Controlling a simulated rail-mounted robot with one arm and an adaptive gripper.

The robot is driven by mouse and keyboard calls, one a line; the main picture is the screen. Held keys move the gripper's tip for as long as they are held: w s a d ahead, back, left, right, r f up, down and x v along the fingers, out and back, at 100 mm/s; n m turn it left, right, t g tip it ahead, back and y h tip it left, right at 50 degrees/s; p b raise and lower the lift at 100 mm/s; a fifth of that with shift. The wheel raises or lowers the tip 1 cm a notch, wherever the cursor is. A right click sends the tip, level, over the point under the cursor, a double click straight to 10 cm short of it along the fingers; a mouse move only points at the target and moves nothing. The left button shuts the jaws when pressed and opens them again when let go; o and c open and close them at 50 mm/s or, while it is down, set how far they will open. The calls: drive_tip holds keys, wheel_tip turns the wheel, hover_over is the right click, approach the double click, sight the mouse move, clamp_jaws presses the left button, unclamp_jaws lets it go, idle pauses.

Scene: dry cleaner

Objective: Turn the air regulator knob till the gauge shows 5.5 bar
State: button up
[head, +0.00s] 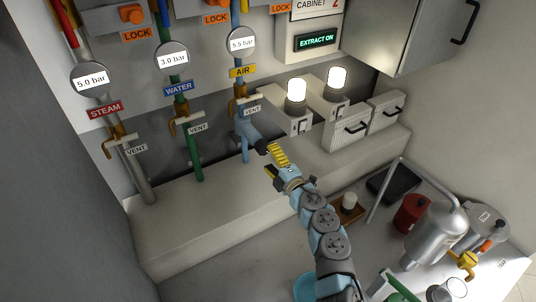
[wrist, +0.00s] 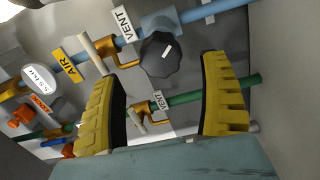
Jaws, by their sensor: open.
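The air gauge (head: 241,42) is a round white dial on the blue pipe and reads 5.5 bar in the head view. It also shows at the left of the wrist view (wrist: 38,79), where its figures are hard to read. The air regulator knob (wrist: 160,54) is dark, with a pale mark on its face. In the head view the knob (head: 261,147) is a small dark end on the blue regulator body. My gripper (head: 274,164) is open and empty, its yellow fingers close to the knob. In the wrist view the gripper (wrist: 163,106) has the knob beyond its fingers, apart from them.
The steam gauge (head: 90,79) reads 5.0 bar and the water gauge (head: 172,58) reads 3.0 bar. Two lit lamps (head: 296,90) stand behind. A red can (head: 411,213) and a metal vessel (head: 432,235) stand at right.

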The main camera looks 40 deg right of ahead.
drive_tip(key=shift+s+a+f, duration=0.15)
drive_tip(key=shift+s+f, duration=0.05)
drive_tip(key=shift+s, duration=0.2)
drive_tip(key=shift+v, duration=2.9)
